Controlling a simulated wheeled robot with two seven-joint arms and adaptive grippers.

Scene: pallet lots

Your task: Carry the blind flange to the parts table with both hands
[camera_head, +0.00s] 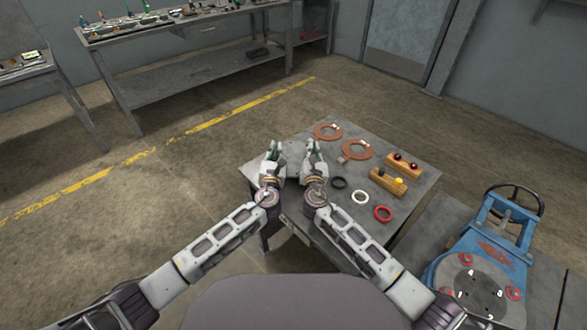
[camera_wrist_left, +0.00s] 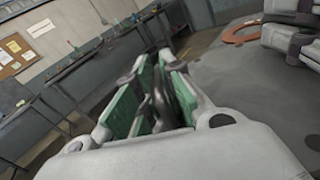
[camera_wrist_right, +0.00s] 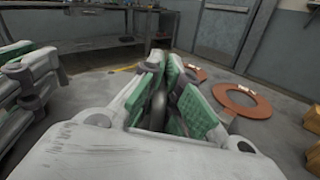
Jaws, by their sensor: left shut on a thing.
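My left gripper (camera_head: 272,150) and my right gripper (camera_head: 313,150) are side by side over the near left part of the grey table (camera_head: 405,200), fingers pointing away from me. In the left wrist view my left gripper's green pads close on a dark grey thing (camera_wrist_left: 160,100), mostly hidden by the fingers. In the right wrist view a dark rounded thing (camera_wrist_right: 158,110) shows between my right gripper's pads; I cannot tell whether they grip it. I cannot make out a whole blind flange between the grippers. A round grey plate with holes (camera_head: 478,287) lies on the blue stand (camera_head: 485,245).
The table bears two copper-coloured rings (camera_head: 356,150), black, white and red rings (camera_head: 383,214), and two wooden blocks with knobs (camera_head: 388,181). A workbench (camera_head: 180,30) stands along the back wall. Open floor with a yellow line (camera_head: 230,115) lies to the left.

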